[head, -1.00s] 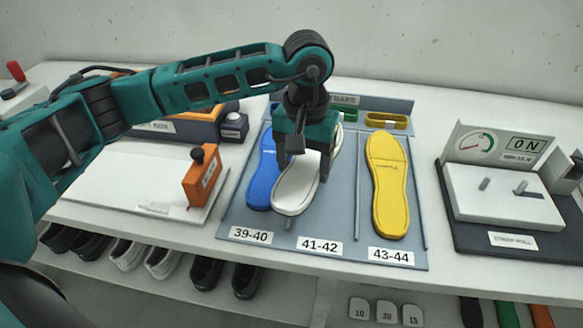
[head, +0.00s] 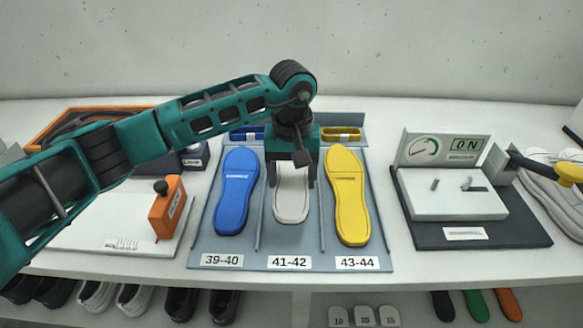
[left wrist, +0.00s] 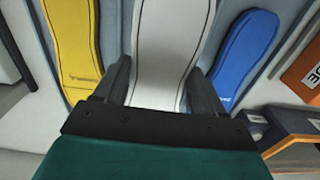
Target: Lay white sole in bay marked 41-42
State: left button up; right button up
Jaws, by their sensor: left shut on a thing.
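The white sole (head: 292,206) lies lengthwise between the dividers of the middle bay, behind the label 41-42 (head: 289,262). My left gripper (head: 290,180) is over its far half, shut on it with one finger along each side. In the left wrist view the white sole (left wrist: 172,50) runs straight between the two fingers (left wrist: 160,85). Its far end is hidden by the gripper in the head view. I cannot tell whether it rests fully on the bay floor. My right gripper is not in view.
A blue sole (head: 236,190) fills bay 39-40 on the left, and a yellow sole (head: 347,195) fills bay 43-44 on the right. An orange block (head: 166,208) stands left of the rack. A gauge device (head: 450,190) reading ON stands to the right.

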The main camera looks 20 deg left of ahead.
pick_arm(q)
notch_tip(320, 180, down, 4)
jog(key=shift+b, duration=1)
jog(key=shift+f+b, duration=0.75)
jog(key=shift+f, duration=0.15)
jog(key=o, duration=1.3)
jog(key=shift+r, duration=0.1)
notch_tip(320, 180, up, 13)
jog(key=shift+f, duration=0.1)
